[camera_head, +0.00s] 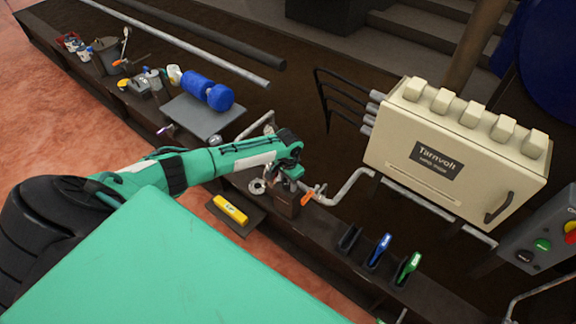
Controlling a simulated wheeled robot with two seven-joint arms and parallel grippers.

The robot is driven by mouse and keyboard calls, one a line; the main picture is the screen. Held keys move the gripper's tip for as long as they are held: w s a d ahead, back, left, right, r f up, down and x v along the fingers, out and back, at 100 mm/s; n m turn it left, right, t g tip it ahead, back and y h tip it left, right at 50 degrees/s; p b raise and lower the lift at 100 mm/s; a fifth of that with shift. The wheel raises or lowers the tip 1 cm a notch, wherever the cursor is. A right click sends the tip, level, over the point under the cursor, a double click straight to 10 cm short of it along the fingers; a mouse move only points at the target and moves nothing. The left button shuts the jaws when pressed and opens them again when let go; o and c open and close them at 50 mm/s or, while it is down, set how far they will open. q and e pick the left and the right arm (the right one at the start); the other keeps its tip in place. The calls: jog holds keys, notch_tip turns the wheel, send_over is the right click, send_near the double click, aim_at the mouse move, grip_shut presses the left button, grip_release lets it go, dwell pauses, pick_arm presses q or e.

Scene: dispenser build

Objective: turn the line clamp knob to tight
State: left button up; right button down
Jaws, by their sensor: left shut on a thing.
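My left gripper (287,183) points down at a small brown block (285,203) on the dark bench, right of the bench's front middle. It is shut on what looks like the line clamp knob, on top of this block. The fingers hide most of the knob, so its turn position cannot be read. A small orange piece (308,198) sticks out just right of the fingers; whether it belongs to the knob is unclear. My right gripper is not in view.
A bent grey pipe (345,188) runs close to the right of the gripper. A cream Tarnvolt box (455,145) stands beyond it. A yellow tool (230,209) lies in front. Blue (380,249) and green (408,267) handled items stand at right. A blue cylinder (208,91) lies at left.

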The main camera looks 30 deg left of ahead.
aim_at(288, 182)
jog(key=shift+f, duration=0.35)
pick_arm(q)
jog(key=o, duration=1)
jog(key=shift+r, duration=0.1)
jog(key=shift+r, duration=0.25)
notch_tip(288, 182, up, 13)
jog(key=p, duration=0.1)
jog(key=shift+p, duration=0.3)
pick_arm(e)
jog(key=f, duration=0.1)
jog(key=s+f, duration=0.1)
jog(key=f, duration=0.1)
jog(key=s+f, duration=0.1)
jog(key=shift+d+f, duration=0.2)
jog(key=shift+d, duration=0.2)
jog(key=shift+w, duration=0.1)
